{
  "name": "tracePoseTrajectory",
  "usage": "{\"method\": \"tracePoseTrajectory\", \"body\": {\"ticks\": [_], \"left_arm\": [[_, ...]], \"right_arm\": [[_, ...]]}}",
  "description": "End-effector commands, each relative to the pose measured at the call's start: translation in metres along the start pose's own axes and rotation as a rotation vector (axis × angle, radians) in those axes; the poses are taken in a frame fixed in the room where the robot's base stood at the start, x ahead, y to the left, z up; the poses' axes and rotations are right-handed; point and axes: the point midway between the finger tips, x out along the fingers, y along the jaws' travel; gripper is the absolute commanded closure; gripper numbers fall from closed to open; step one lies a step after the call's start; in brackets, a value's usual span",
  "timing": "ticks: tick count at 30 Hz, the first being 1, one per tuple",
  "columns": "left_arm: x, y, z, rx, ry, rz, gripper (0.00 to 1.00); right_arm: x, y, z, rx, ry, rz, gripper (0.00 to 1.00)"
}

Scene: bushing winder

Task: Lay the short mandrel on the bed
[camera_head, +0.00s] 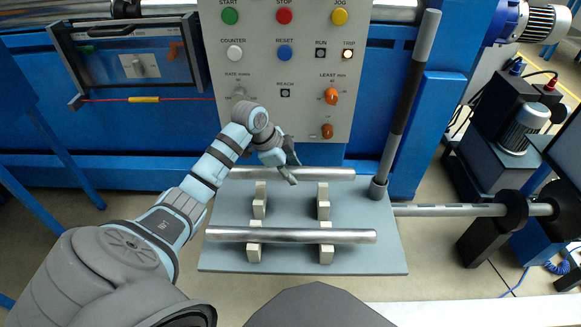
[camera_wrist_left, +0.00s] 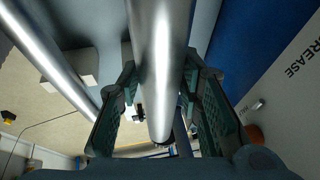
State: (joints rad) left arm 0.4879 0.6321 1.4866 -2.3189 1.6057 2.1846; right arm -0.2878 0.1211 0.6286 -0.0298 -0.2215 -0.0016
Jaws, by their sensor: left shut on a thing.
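In the left wrist view the mandrel (camera_wrist_left: 162,50) runs between the two green fingers. A longer metal mandrel (camera_head: 290,235) lies in front, across pale blocks; it also shows at the left of the wrist view (camera_wrist_left: 45,60). I cannot tell whether the held mandrel touches the rear blocks (camera_head: 323,205). Which part is the bed is not clear to me. My right gripper is not in view.
The grey shelf (camera_head: 385,255) has bare room at its edges. A horizontal shaft (camera_head: 450,210) runs off to the right.

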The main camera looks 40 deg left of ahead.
Motion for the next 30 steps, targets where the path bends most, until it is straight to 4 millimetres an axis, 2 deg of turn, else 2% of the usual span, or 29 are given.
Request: {"method": "tracePoseTrajectory", "body": {"ticks": [3,10,18,30], "left_arm": [[0.017,0.004,0.007,-0.001,0.001,0.002,1.0],[0.041,0.01,0.017,-0.001,0.001,0.003,1.0],[0.063,0.014,0.026,-0.001,0.001,0.002,1.0],[0.07,0.015,0.029,0.0,0.001,0.001,1.0]], "right_arm": [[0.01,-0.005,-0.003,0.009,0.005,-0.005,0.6],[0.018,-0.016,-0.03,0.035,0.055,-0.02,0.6],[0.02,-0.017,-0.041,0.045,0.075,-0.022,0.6],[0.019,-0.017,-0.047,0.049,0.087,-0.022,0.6]]}}
